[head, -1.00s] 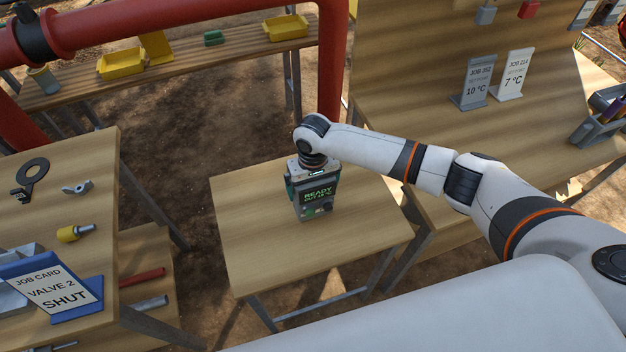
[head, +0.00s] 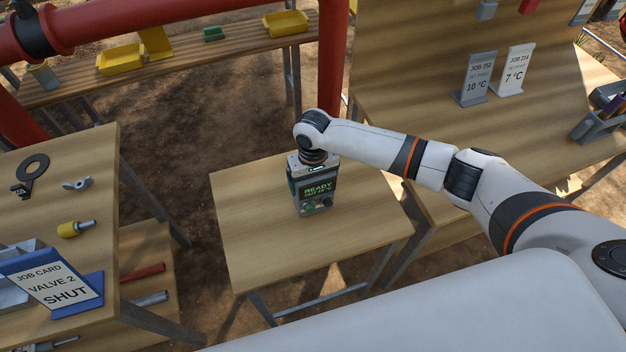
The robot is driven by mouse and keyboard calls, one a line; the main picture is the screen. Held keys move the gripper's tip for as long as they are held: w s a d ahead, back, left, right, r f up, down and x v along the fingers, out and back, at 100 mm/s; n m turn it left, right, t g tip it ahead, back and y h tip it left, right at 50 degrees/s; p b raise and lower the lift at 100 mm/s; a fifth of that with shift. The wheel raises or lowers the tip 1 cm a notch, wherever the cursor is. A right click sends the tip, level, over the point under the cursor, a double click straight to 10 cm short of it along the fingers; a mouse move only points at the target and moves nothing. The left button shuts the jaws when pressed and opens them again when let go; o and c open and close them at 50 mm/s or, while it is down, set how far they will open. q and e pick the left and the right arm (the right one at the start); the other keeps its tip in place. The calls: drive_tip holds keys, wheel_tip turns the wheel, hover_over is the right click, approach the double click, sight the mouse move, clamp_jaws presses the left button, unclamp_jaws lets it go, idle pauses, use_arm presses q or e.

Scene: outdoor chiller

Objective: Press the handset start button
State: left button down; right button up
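The handset (head: 317,191), a dark grey box with teal edges, is at the middle of the small central table. Its lit green screen reads "READY", with a smaller line below it. A dark knob and a small green spot show under the screen; I cannot make out the start button's label. My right gripper (head: 313,168) points down at the top of the handset, touching or nearly touching it. Its fingers are hidden or too small to tell, so I cannot see whether it grips the handset. My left gripper is not in view.
The central table (head: 255,235) is otherwise clear. The left table holds a job card (head: 58,287) reading "VALVE 2 SHUT", a yellow-handled part (head: 74,229) and a wing nut. Job signs (head: 515,70) stand on the right bench. A red pipe (head: 332,60) rises behind.

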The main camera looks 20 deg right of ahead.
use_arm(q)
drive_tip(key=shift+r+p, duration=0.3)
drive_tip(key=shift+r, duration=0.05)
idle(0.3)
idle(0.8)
